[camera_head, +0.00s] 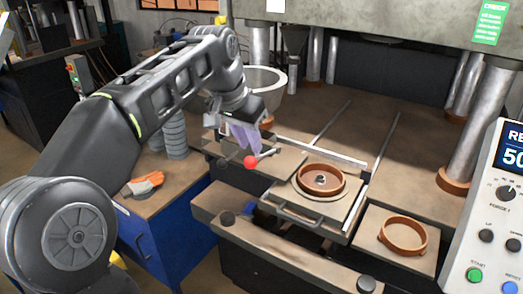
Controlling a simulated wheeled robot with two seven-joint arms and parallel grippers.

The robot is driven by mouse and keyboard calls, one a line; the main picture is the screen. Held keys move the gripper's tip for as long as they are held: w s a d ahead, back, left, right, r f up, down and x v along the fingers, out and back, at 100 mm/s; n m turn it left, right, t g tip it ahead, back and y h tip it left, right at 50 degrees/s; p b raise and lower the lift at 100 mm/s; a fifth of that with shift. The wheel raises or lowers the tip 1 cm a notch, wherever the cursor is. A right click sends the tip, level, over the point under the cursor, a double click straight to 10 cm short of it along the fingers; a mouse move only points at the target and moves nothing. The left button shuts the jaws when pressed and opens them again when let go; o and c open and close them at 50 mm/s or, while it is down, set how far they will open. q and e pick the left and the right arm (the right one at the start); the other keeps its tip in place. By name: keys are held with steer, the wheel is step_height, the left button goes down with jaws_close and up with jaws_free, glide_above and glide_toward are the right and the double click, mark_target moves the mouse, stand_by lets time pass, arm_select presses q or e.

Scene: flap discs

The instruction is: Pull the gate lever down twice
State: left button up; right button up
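The gate lever is a short metal rod with a red ball knob (250,161) at its left end, near the middle of the view. The rod runs from the knob to the right and slightly up, beside a flat plate of the press. My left gripper (243,138), with purple-grey fingers, points down just above and slightly left of the knob. The fingertips look close to the rod and knob, but I cannot tell whether they touch. The finger gap is not clear from this angle. My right gripper is not in view.
A brown ring mould (321,180) sits on a sliding plate with a front handle; another ring (402,235) lies at the right. A control panel (507,190) stands at the right edge. An orange glove (145,183) lies on the blue cabinet (170,235). Press columns rise behind.

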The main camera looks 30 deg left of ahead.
mark_target(250, 157)
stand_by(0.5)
arm_select(q)
steer(key=shift+f+b, duration=1.8)
steer(key=shift+f, duration=0.4)
step_height(250, 157, down, 8)
steer(key=b, duration=0.6)
steer(key=shift+f+b, duration=0.2)
steer(key=shift+b, duration=0.1)
steer(key=shift+r, duration=0.15)
step_height(250, 157, up, 8)
steer(key=p, duration=0.7)
steer(key=shift+w, duration=0.1)
step_height(250, 157, up, 3)
steer(key=shift+f+p, duration=0.2)
steer(key=shift+p, duration=1.05)
steer(key=shift+r+p, duration=0.4)
steer(key=shift+r, duration=0.6)
